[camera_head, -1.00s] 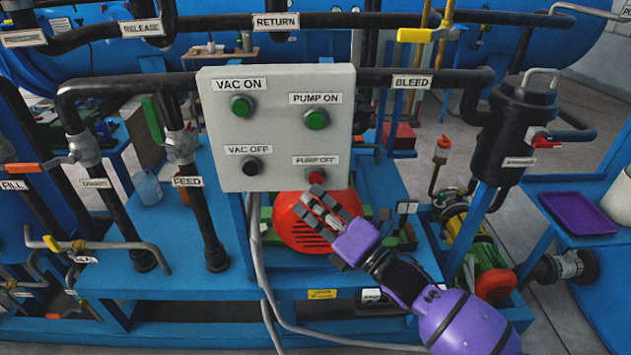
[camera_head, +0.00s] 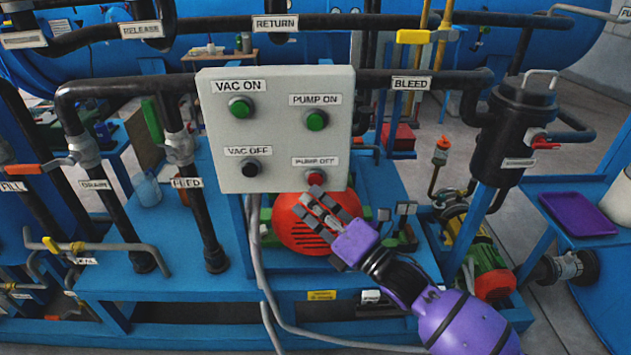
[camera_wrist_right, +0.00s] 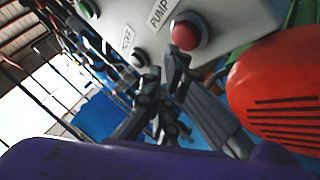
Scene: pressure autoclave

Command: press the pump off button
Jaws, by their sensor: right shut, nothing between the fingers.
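The pump off button (camera_head: 315,179) is red and sits at the lower right of the grey control panel (camera_head: 282,130), under the label PUMP OFF (camera_head: 315,161). My right gripper (camera_head: 312,200) is purple with grey fingers. It is shut and empty, with its fingertips just below the button in the head view. In the right wrist view the red button (camera_wrist_right: 187,30) is above and a little right of the fingers (camera_wrist_right: 165,80), and there seems to be a gap between them. My left gripper is not in view.
The green pump on button (camera_head: 316,120) is above, the black vac off button (camera_head: 250,168) to the left, and the green vac on button (camera_head: 241,107) at upper left. A red motor housing (camera_head: 290,225) is behind my fingers, below the panel.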

